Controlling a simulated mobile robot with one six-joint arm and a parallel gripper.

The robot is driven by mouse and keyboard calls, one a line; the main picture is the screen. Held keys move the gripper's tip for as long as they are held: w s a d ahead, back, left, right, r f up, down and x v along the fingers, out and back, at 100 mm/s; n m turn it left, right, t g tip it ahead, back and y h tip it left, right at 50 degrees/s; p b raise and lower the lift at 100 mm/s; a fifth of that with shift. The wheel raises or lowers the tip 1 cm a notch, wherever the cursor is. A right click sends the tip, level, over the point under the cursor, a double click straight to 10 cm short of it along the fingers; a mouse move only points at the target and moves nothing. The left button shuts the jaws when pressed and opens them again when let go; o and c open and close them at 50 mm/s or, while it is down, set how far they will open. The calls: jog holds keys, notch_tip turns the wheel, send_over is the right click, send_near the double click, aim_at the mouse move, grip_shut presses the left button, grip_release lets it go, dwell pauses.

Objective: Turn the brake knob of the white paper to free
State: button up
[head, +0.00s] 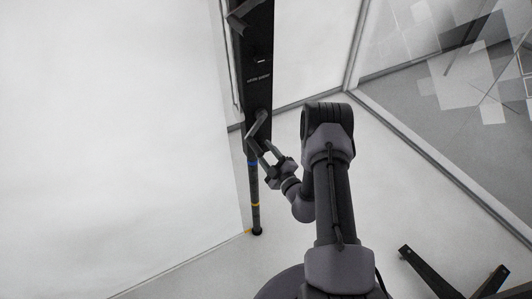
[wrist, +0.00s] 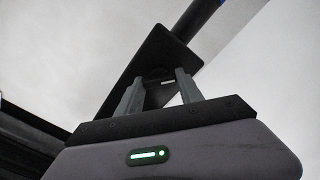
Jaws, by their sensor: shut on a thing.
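My gripper (head: 262,150) is at the post's lower end, just below that lever. In the wrist view, the two grey fingers of my gripper (wrist: 158,78) reach up to a black plate (wrist: 155,48) with a dark round part between the fingertips, which seems to be the brake knob (wrist: 158,73). The fingers are shut on it. The knob is small and dark, and its setting cannot be read.
A large white paper sheet (head: 115,130) hangs left of the post. A glass wall (head: 460,110) stands at the right.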

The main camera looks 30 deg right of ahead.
jog(key=n, duration=0.4)
jog(key=shift+f, duration=0.1)
jog(key=shift+n+b, duration=0.4)
jog(key=shift+n, duration=1.6)
jog(key=o, duration=1.4)
jog(key=shift+s, duration=0.15)
jog(key=s, duration=0.5)
jog(key=s+p, duration=0.1)
jog(key=s, duration=0.5)
jog(key=s+p, duration=0.1)
jog(key=s, duration=0.5)
jog(key=shift+s+d, duration=0.1)
jog(key=shift+d, duration=0.15)
